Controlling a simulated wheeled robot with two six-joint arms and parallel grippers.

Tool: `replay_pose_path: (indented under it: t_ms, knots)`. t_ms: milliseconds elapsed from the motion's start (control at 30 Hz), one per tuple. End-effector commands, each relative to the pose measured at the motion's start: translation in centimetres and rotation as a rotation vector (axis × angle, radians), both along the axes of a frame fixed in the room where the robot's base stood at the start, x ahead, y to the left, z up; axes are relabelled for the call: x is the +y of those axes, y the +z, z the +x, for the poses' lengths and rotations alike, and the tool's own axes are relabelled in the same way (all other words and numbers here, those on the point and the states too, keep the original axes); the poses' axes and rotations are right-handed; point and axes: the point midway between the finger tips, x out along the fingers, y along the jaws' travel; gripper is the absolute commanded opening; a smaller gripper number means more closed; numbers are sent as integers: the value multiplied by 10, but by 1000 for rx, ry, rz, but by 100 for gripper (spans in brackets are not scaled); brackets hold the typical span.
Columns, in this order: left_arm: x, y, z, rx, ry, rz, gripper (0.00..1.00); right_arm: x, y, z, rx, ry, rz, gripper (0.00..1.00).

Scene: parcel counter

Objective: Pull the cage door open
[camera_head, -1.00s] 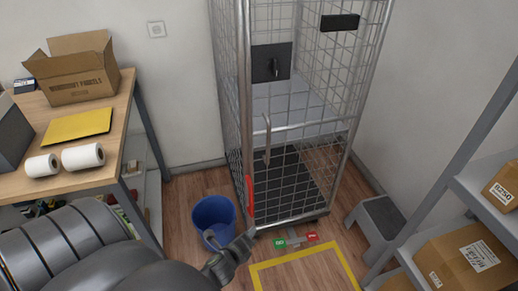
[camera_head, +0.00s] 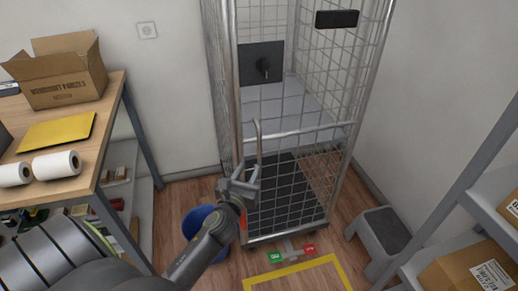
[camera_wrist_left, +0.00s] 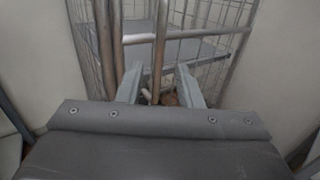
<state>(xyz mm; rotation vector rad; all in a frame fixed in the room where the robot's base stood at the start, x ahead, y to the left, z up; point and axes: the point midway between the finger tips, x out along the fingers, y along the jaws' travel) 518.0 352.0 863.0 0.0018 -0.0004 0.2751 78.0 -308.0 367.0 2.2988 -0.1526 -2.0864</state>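The wire-mesh cage (camera_head: 290,195) stands against the back wall, and its mesh door faces me and looks shut. The door's upright metal handle (camera_head: 258,138) is on its left side, and its lower end is near my gripper. My left gripper (camera_head: 247,178) is at that lower end, with its fingers apart. In the left wrist view, the handle (camera_wrist_left: 161,45) runs down between the two open fingers (camera_wrist_left: 158,88). I cannot tell whether either finger touches it. My right gripper is not in view.
A blue bucket (camera_head: 203,222) stands on the floor behind my left forearm. A wooden table (camera_head: 88,180) with a box and rolls is at the left. A grey step stool (camera_head: 383,232) and shelves (camera_head: 480,225) stand at the right. A yellow floor outline (camera_head: 345,272) lies in front.

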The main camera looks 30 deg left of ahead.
Motion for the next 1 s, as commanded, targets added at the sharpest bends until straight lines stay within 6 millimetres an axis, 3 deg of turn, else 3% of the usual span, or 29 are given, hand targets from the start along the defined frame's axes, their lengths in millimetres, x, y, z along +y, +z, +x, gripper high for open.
replay_pose_path:
  t_ms: [300, 500, 700, 1000]
  knots:
    - [17, -1, 63, -1, -1, 0, 33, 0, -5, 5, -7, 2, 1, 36]
    - [26, -1, 90, 0, 0, 0, 33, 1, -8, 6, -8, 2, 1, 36]
    - [29, -1, 103, 1, 0, -1, 33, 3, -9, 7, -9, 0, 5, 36]
    - [29, -1, 104, 0, 0, -2, 31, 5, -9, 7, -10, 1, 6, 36]
